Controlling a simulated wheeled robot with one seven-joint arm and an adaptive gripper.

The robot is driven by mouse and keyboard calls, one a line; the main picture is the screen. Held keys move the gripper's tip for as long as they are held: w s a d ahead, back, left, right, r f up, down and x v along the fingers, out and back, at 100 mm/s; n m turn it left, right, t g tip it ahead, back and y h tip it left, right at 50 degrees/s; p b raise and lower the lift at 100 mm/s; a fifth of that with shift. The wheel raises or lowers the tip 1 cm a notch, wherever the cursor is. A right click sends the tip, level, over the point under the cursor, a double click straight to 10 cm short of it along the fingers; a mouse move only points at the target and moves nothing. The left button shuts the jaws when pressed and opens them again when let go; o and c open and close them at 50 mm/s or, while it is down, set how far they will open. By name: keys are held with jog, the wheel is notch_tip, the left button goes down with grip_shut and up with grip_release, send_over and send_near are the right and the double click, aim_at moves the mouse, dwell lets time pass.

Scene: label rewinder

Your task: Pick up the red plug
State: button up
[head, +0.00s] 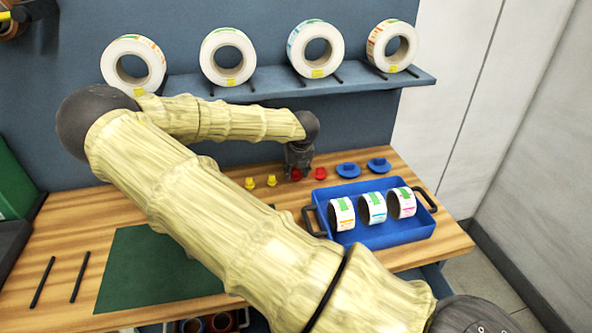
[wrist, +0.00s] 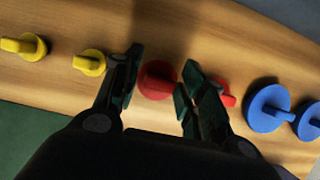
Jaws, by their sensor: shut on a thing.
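My gripper (wrist: 160,80) points down at the wooden bench and is shut on a red plug (wrist: 157,82), with one finger on each side of it. In the head view that red plug (head: 296,174) shows at the tip of my gripper (head: 298,172), partly hidden by it. A second red plug (wrist: 228,96) lies just right of the right finger, which hides part of it; it also shows in the head view (head: 320,173). I cannot tell whether the held plug touches the bench.
Two yellow plugs (wrist: 90,62) stand to the left and two blue plugs (wrist: 268,108) to the right. A blue tray (head: 385,237) with three label rolls (head: 372,208) is in front. A shelf (head: 270,84) with several large rolls is above. A green mat (head: 150,270) lies at left.

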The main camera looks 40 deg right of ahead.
notch_tip(320, 180, up, 2)
jog(key=shift+r+p, duration=0.1)
jog(key=shift+p, duration=0.65)
jog(key=shift+a+r+p, duration=0.2)
jog(key=shift+r+p, duration=0.05)
jog(key=shift+p, duration=0.1)
jog(key=a+p, duration=0.2)
jog(key=a, duration=0.3)
jog(key=w+a+p, duration=0.1)
jog(key=a+p, duration=0.2)
jog(key=a, duration=0.3)
jog(key=w+a+p, duration=0.1)
jog(key=a+p, duration=0.1)
jog(key=a, duration=0.4)
jog(key=shift+a+f, duration=0.25)
jog(key=shift+p, duration=0.3)
